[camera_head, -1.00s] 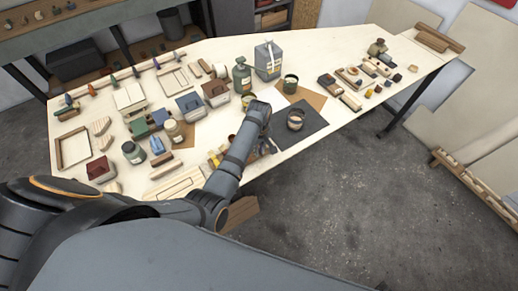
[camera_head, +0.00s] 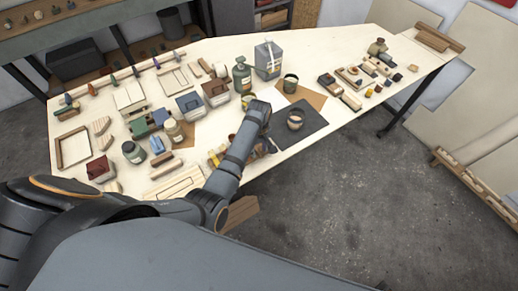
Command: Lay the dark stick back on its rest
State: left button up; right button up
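My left arm reaches in from the left over the near edge of the table (camera_head: 330,120). Its wrist is bent downward, and my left gripper (camera_head: 262,146) is mostly hidden behind the forearm, low near the table's front edge. I cannot see whether its fingers hold anything. I cannot make out the dark stick or its rest for certain. Small yellow and reddish pieces (camera_head: 215,157) lie just left of the forearm. A banded cup (camera_head: 295,119) stands on a dark grey mat (camera_head: 312,133) right of the wrist. My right gripper is not in view.
Jars, boxes and wooden blocks crowd the table's left half. A dark green cup (camera_head: 290,83) stands on brown paper. Bare tabletop lies at the back middle.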

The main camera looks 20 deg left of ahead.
pick_arm(q)
notch_tip(320, 180, up, 12)
dwell(0.3)
jog(key=shift+f, duration=0.15)
